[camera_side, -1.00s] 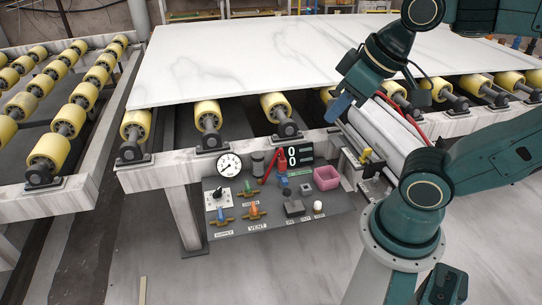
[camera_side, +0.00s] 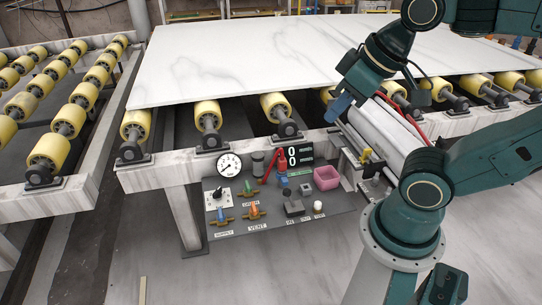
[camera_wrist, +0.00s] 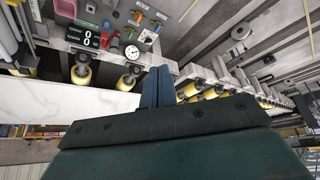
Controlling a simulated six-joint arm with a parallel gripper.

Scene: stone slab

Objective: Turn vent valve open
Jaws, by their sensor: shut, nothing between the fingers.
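The vent valve (camera_side: 253,211) has an orange handle on a brass body, above the VENT label (camera_side: 257,227) on the dark control panel. In the wrist view the panel appears upside down, with the orange handle (camera_wrist: 138,17) near the top edge. I cannot tell the handle's exact angle. My gripper (camera_side: 339,107) is shut and empty, above and to the right of the panel, beside the slab's front edge and well apart from the valve. Its blue fingers (camera_wrist: 156,86) are together in the wrist view.
The stone slab (camera_side: 240,60) lies on yellow rollers behind.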

